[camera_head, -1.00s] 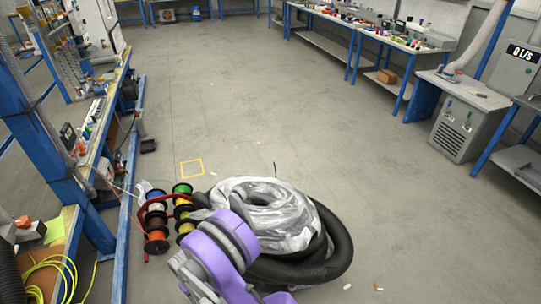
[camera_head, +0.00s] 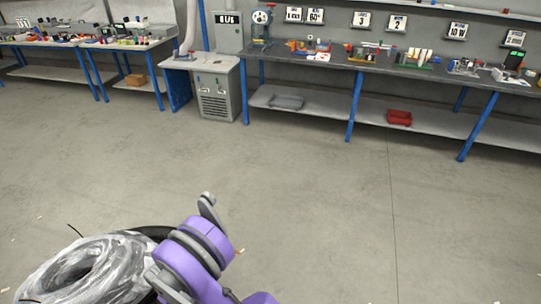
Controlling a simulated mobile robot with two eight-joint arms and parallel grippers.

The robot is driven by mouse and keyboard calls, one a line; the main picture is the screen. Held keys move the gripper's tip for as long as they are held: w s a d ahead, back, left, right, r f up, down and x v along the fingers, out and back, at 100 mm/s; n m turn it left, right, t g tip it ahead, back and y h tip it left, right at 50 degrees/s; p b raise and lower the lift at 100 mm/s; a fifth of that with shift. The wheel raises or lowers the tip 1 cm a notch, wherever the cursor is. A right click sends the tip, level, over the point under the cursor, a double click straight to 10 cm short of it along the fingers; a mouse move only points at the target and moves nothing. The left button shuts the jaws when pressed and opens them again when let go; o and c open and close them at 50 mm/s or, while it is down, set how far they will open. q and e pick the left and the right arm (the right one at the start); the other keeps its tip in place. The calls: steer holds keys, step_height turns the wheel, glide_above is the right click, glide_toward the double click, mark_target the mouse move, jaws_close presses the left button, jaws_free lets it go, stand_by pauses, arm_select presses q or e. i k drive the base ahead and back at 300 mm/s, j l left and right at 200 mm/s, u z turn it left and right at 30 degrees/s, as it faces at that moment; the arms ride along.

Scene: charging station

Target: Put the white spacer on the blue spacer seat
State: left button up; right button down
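I cannot make out the white spacer or the blue spacer seat. Many small coloured parts stand on the long grey bench (camera_head: 345,62) along the far wall, too small to tell apart. Purple and grey links of one of my arms show at the bottom, left of centre. I see no gripper fingers on them, and the other arm is out of the picture.
A coil wrapped in clear plastic (camera_head: 85,272) lies on the floor at bottom left. A grey cabinet (camera_head: 215,92) stands left of the long bench. A red bin (camera_head: 399,117) and a grey tray (camera_head: 286,102) sit on its lower shelf. The floor between is clear.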

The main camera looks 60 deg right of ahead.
mark_target(523, 83)
steer(key=l+z, duration=0.1)
steer(key=z, duration=1.4)
steer(key=i+l+z, duration=0.2)
steer(key=l+z, duration=0.25)
steer(key=l, duration=0.2)
steer(key=i+l+z, duration=0.25)
steer(key=l+z, duration=0.2)
steer(key=i+l+z, duration=0.45)
steer(key=l, duration=0.15)
steer(key=i+l+z, duration=0.3)
steer(key=z, duration=0.15)
steer(key=i+l+z, duration=0.25)
steer(key=i+z, duration=0.45)
steer(key=i, duration=1.15)
steer(key=i+u, duration=0.1)
steer(key=i, duration=0.35)
steer(key=i+l+u, duration=0.1)
steer(key=i, duration=0.35)
steer(key=i+l+u, duration=0.1)
steer(key=i, duration=0.35)
steer(key=i+l+u, duration=0.15)
steer(key=i+u, duration=0.3)
steer(key=i+l+u, duration=0.6)
steer(key=u, duration=0.25)
steer(key=i+l+u, duration=0.2)
steer(key=l+u, duration=0.25)
